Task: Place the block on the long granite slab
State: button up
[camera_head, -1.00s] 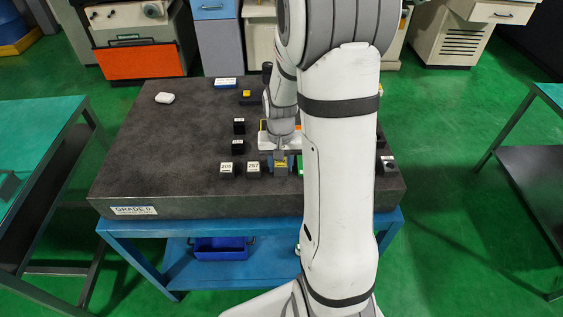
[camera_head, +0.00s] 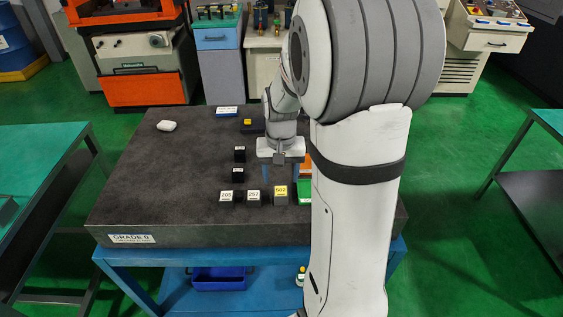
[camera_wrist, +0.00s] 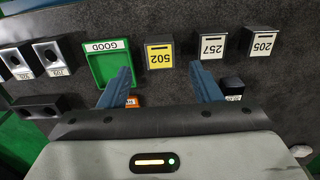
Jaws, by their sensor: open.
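The block labelled 502 (camera_head: 280,195) has a yellow face and dark sides. It stands on the dark granite slab (camera_head: 160,185), near the front edge, in a row with blocks 257 (camera_head: 253,198) and 205 (camera_head: 226,198). In the wrist view block 502 (camera_wrist: 159,52) is upside down, beyond the fingertips and between their lines. My gripper (camera_wrist: 163,78) is open and empty, apart from the block. In the head view my gripper (camera_head: 279,158) is behind block 502, and my arm hides the slab's right part.
A green tray marked GOOD (camera_wrist: 107,64) lies beside block 502. Small black blocks (camera_head: 239,154) stand behind the row. A white object (camera_head: 166,126) lies back left; the slab's left half is mostly clear.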

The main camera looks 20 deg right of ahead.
aim_at(281, 192)
jog(key=s+a+r+n+t, duration=0.1)
jog(key=s+a+r, duration=0.1)
jog(key=s+r, duration=0.15)
jog(key=s+a+r+n, duration=0.1)
jog(key=s+a+r, duration=0.2)
jog(key=r, duration=0.2)
jog(key=s+a+r+n+t, duration=0.1)
jog(key=s+a, duration=0.3)
jog(key=s, duration=0.4)
jog(key=shift+s+n+t, duration=0.35)
jog(key=shift+n+t, duration=0.35)
jog(key=shift+n, duration=0.1)
